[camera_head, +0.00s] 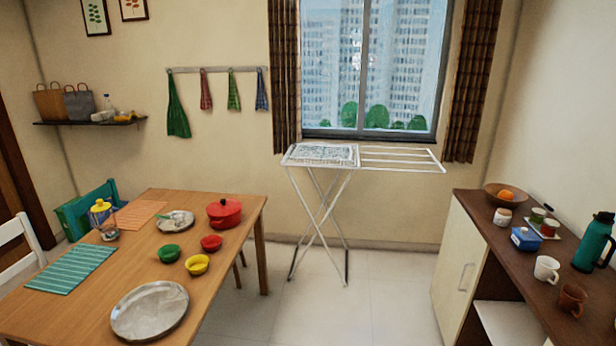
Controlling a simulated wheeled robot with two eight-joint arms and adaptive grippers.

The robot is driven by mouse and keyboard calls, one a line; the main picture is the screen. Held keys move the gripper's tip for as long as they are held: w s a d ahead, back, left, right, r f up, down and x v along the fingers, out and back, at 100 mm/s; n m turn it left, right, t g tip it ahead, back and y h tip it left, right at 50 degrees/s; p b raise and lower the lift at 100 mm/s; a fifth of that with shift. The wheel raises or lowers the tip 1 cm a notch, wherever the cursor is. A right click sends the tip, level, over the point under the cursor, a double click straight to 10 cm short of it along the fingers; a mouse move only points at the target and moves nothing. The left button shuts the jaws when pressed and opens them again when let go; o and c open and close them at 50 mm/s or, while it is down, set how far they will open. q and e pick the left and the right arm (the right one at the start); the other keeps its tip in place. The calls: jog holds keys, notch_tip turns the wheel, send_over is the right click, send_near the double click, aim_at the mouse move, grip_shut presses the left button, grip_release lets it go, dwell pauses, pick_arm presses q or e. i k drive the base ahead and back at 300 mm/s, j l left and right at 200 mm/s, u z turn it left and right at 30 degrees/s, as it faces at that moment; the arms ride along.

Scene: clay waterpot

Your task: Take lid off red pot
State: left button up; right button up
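A red pot (224,215) stands near the far right corner of the wooden table (241,204). Its red lid (224,206) sits on top of it. Neither of my grippers shows in the head view.
A drying rack (320,154) stands behind. A counter (556,253) with mugs is at right. The floor between is clear.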

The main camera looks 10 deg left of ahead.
aim_at(221, 208)
jog(key=i+l, duration=0.1)
jog(key=i, duration=1.85)
jog(key=i+u, duration=0.4)
jog(key=i+l+u, duration=0.1)
jog(key=i+u, duration=0.3)
jog(key=i+l+u, duration=0.2)
jog(key=i+u, duration=0.15)
jog(key=i+l+u, duration=0.8)
jog(key=i+l, duration=0.15)
